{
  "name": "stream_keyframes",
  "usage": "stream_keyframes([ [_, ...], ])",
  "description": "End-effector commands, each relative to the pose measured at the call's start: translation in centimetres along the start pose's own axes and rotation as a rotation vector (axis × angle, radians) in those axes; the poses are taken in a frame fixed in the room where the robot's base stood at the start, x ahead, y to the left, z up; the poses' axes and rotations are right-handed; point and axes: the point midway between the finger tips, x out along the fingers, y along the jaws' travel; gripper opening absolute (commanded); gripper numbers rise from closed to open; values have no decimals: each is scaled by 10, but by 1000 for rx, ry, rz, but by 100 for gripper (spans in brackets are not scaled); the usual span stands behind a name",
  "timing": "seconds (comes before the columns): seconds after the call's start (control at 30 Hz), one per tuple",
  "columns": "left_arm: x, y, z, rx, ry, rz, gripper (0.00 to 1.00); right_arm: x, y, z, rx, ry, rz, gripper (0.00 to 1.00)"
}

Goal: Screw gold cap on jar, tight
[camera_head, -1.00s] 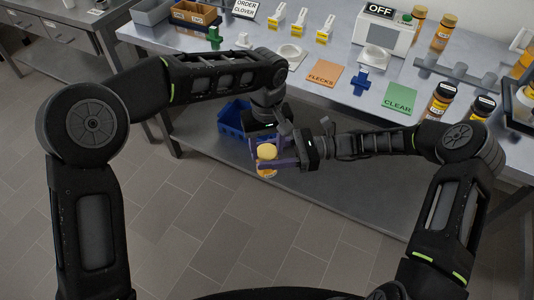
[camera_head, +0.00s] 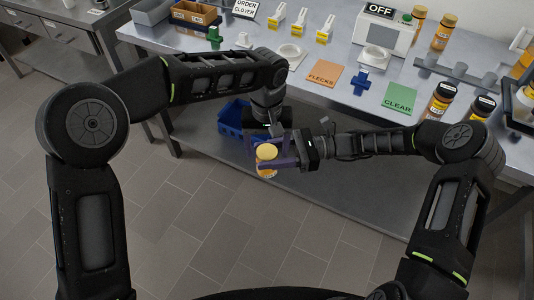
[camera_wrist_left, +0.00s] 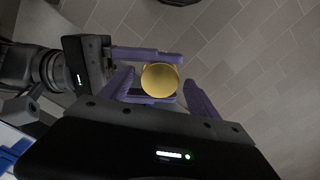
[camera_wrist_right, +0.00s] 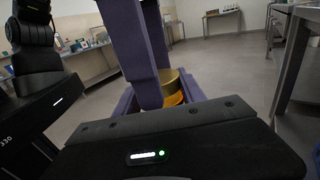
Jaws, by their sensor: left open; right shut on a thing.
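The jar (camera_head: 265,172) with amber contents is held upright in front of the bench, over the floor. Its gold cap (camera_head: 267,152) sits on top; whether it is tight cannot be told. In the left wrist view the cap (camera_wrist_left: 160,80) shows from above. In the right wrist view the cap (camera_wrist_right: 172,82) and an amber strip of jar show behind purple fingers. My right gripper (camera_head: 278,163) is shut on the jar from the right. My left gripper (camera_wrist_left: 160,98) is open, its purple fingers on either side of the cap's near edge, apart from it as far as I can see.
A blue bin (camera_head: 232,118) stands behind my left gripper on the lower shelf. The floor in front is clear.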

Motion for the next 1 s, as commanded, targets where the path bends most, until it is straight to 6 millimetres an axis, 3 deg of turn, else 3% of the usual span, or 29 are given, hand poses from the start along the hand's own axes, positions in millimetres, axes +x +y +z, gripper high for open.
stream_keyframes([
  [0.4,-41,0,0,-1,2,1,71,0,0,1,-1,-1,0,0],
  [0.7,-45,0,0,0,0,0,72,0,0,1,-1,-1,0,0],
  [1.0,-45,0,0,0,0,0,96,0,0,1,-1,-1,0,0],
])
